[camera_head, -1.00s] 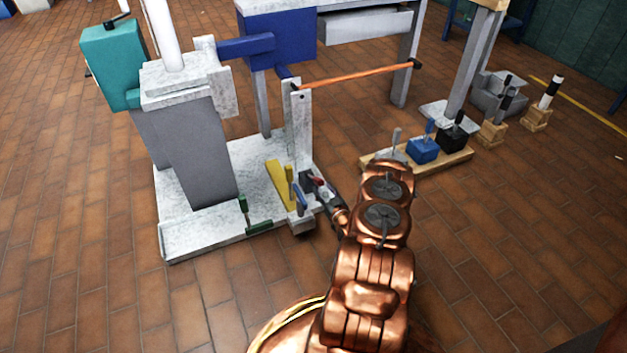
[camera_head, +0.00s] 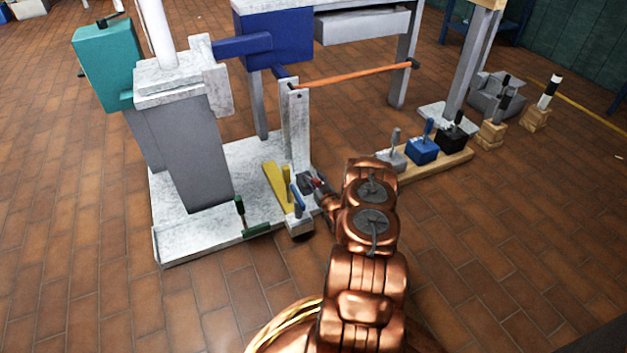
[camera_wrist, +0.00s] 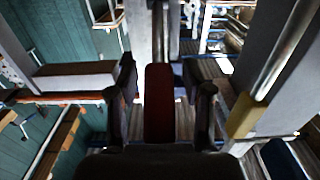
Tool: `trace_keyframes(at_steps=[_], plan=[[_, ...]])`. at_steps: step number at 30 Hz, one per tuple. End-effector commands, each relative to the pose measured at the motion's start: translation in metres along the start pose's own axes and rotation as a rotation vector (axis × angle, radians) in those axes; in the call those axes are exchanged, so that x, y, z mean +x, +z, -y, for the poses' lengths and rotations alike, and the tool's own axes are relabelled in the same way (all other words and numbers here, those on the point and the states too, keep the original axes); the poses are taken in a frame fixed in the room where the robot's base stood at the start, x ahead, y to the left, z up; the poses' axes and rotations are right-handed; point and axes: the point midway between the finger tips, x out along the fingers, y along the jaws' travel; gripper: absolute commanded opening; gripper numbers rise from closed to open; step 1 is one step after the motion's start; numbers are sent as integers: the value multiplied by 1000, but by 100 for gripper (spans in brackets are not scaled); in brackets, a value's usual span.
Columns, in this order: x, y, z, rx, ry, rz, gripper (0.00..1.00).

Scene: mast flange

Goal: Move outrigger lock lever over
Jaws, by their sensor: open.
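Which is the outrigger lock lever I cannot tell by label. My gripper (camera_head: 314,184) is at the plate's right edge, just right of the blue lever and partly hidden by my arm. In the wrist view my gripper (camera_wrist: 160,80) is open, with a dark red upright bar (camera_wrist: 159,100) between its fingers. Contact with the bar cannot be made out.
The grey mast post (camera_head: 186,145) and an upright plate (camera_head: 296,125) stand on the base. An orange bar (camera_head: 355,75) runs right from the upright. A wooden board (camera_head: 440,166) with several lever boxes lies right of my arm. The brick floor at front left is clear.

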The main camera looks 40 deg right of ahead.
Motion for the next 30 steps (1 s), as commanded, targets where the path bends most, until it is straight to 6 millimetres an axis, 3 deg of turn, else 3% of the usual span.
trace_keyframes(at_steps=[4, 18, 30], plan=[[0, 0, 0, 0, 0, 0, 48], [0, 0, 0, 0, 0, 0, 0], [0, 0, 0, 0, -1, 1, 0]])
